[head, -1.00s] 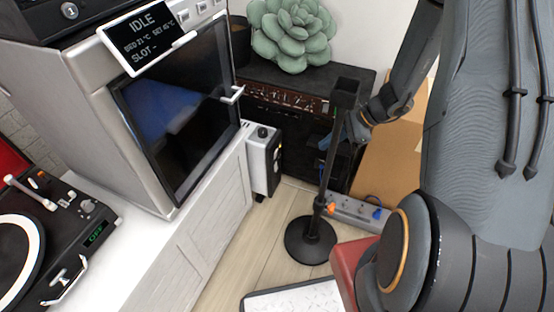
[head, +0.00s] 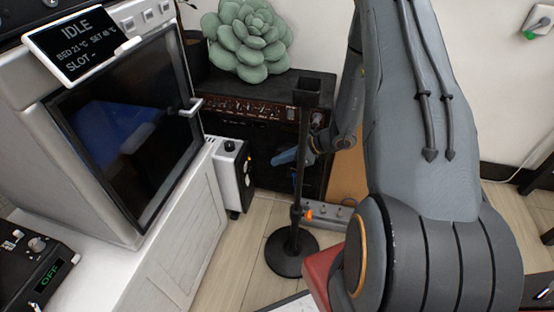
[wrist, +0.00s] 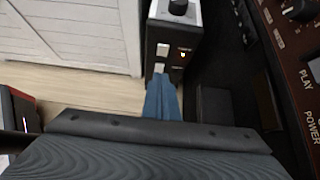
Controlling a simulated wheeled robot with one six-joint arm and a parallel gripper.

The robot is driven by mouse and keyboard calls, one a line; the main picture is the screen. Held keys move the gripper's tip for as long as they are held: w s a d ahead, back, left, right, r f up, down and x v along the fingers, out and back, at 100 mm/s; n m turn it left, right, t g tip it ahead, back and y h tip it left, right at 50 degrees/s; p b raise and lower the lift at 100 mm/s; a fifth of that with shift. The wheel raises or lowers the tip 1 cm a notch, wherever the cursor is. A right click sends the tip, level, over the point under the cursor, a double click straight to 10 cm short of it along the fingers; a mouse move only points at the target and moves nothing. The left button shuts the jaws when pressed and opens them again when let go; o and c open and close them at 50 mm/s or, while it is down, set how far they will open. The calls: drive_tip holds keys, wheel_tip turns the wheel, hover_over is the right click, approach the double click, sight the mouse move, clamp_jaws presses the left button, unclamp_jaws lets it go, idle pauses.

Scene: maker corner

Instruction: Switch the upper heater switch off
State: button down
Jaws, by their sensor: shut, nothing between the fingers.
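The heater (head: 229,172) is a narrow white box with a black front and a dark knob on top, standing on the floor beside the white cabinet. In the wrist view the heater's black front (wrist: 170,30) carries two pale switches, the upper switch (wrist: 162,50) and the lower switch (wrist: 159,68). A small orange light glows to their right. My gripper (head: 280,158) has blue fingers and is to the right of the heater in the head view. In the wrist view my gripper (wrist: 162,78) is shut and empty, its tips just below the lower switch; contact is unclear.
A black amplifier (head: 262,98) with a green succulent on top stands behind the heater. A black stand (head: 292,252) with a round base is in front of it. A grey power strip (head: 325,212) lies beyond. A white cabinet (head: 170,262) bounds the left.

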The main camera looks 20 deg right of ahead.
sight(246, 166)
drive_tip(key=shift+w+a+f+b, duration=0.3)
drive_tip(key=shift+w+a+f, duration=0.35)
drive_tip(key=shift+w+a, duration=0.45)
drive_tip(key=shift+w+a+f+b, duration=0.35)
drive_tip(key=shift+w+a+f, duration=0.4)
drive_tip(key=shift+a, duration=0.7)
drive_tip(key=shift+w+a+f+b, duration=0.3)
drive_tip(key=shift+w+a+f, duration=0.3)
drive_tip(key=shift+w+a, duration=0.5)
drive_tip(key=shift+s+a, duration=0.15)
